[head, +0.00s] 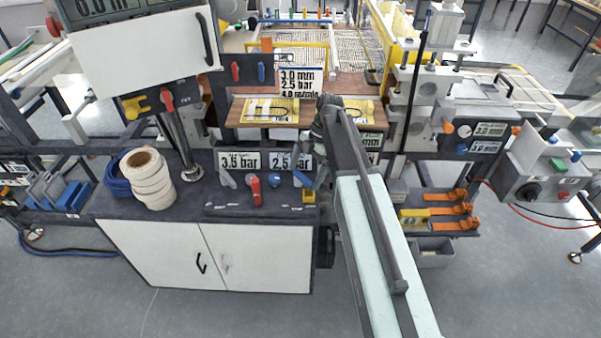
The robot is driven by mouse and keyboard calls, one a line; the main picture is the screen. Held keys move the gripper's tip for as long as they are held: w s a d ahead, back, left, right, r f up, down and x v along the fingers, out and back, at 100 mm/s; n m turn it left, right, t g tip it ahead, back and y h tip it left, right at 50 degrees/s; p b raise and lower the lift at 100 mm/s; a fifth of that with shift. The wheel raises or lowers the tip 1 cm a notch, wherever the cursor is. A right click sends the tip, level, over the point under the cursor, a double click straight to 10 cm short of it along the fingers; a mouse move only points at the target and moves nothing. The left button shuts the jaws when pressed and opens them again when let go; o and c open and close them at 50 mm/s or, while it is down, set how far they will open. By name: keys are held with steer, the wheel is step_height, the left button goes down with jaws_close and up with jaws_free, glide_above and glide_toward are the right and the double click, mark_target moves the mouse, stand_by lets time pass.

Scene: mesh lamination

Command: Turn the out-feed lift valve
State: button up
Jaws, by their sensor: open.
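No label names the out-feed lift valve, so I cannot tell which handle it is. On the dark bench top stand a grey lever (227,179), a red lever (256,190), a small blue knob (274,181), a blue lever (303,179) and a yellow handle (309,197). Signs reading 3.5 bar (239,161) and 2.5 bar (289,161) stand behind them. My gripper (320,181) points down at the right end of this row, near the blue lever and yellow handle. It is open; its fingertips are small and dark, and I cannot tell whether they touch anything.
A wooden board (262,121) with yellow sheets lies behind. White rolls (148,177) stand at the left. Red (235,71) and blue (261,72) handles hang on a panel above. Orange clamps (452,210) sit right of my arm, and a control box (537,178) stands far right.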

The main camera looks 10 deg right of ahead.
steer(key=p+v, duration=0.7)
steer(key=shift+d+r, duration=0.3)
steer(key=shift+w, duration=0.15)
steer(key=s+m, duration=0.1)
steer(key=s, duration=0.1)
steer(key=s+f+b, duration=0.1)
steer(key=s, duration=0.2)
steer(key=s+f+m, duration=0.1)
steer(key=s, duration=0.2)
steer(key=shift+a+m+h, duration=0.3)
steer(key=shift+a+h, duration=0.05)
steer(key=shift+h, duration=0.05)
steer(key=s+d+m+t+h, duration=0.1)
steer(key=s+m, duration=0.3)
steer(key=m, duration=0.7)
steer(key=s+d+f+m+t+h, duration=0.1)
steer(key=s+d+m, duration=0.2)
steer(key=m, duration=0.8)
steer(key=shift+s+d+f+h+b, duration=0.2)
steer(key=shift+s+f+h+b, duration=0.05)
steer(key=shift+s+h+b, duration=0.15)
